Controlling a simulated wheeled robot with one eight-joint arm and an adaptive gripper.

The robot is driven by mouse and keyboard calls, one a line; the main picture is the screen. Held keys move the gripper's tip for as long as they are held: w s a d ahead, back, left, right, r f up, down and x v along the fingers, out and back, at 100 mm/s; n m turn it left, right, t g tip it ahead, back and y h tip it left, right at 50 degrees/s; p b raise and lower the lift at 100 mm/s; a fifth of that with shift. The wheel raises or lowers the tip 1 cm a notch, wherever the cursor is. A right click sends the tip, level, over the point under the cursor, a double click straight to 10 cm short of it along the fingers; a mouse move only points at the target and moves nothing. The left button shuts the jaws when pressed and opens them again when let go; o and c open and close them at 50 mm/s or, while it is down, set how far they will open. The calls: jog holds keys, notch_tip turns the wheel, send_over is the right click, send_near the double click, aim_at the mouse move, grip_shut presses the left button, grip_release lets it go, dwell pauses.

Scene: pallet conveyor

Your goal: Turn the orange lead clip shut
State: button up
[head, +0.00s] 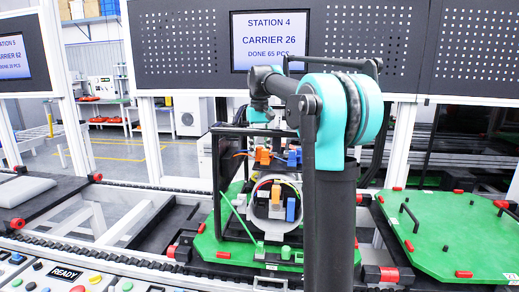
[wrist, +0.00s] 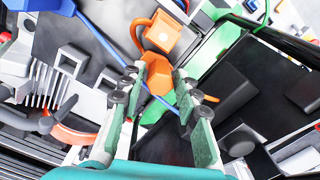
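The orange lead clip (head: 263,156) sits on the dark frame above the green pallet in the head view, left of a blue clip (head: 294,158). In the wrist view its orange body (wrist: 168,36) has a pale square on it, and a faceted orange part (wrist: 154,67) lies nearer me. My gripper (wrist: 168,73) is open, its pale green finger pads apart, with the faceted orange part at the fingertips. I cannot tell whether the fingers touch it. In the head view the fingertips are not clearly visible.
The green pallet (head: 225,262) carries a round grey housing (head: 261,205) with coloured parts inside. Dark frame bars stand around it. A blue lead (wrist: 103,40) runs close by the fingers. Another green pallet (head: 455,245) lies right; a button panel (head: 60,275) is front left.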

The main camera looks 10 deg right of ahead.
aim_at(259, 147)
grip_shut()
jog(key=shift+n, duration=0.8)
jog(key=shift+o, duration=2)
grip_release()
notch_tip(259, 147, up, 12)
